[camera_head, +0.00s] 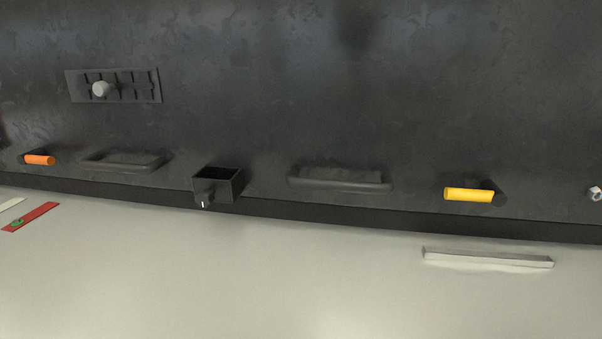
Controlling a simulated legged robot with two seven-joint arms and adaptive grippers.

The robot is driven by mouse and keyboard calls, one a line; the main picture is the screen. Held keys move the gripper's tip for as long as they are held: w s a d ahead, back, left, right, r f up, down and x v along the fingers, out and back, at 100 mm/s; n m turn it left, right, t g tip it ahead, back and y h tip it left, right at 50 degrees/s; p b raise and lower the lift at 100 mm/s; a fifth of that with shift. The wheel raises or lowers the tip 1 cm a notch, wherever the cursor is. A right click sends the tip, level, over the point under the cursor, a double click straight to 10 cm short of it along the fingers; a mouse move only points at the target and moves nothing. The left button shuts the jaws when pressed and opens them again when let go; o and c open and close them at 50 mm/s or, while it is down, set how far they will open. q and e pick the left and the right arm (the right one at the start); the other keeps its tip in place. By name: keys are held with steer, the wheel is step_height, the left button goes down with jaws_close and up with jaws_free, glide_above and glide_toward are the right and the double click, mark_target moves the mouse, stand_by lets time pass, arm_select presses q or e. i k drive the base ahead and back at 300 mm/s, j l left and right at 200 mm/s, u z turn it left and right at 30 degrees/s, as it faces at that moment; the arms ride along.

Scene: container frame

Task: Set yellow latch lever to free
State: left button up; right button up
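The yellow latch lever (468,195) is on the lower part of the dark wall panel, right of centre. Its yellow grip lies nearly level and points left from a dark round pivot (499,197) at its right end. No label showing its setting can be read. Neither of my grippers is in the picture, and nothing touches the lever.
An orange lever (40,160), two dark handles (125,161) (340,181), a small open box (217,186) and a slotted plate (113,86) with a pale knob (101,89) are on the panel. A pale bar (487,258) and a red strip (31,216) lie on the light surface, otherwise mostly clear.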

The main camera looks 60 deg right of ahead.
mark_target(489, 192)
steer(key=z, duration=2.8)
steer(key=k+l, duration=0.05)
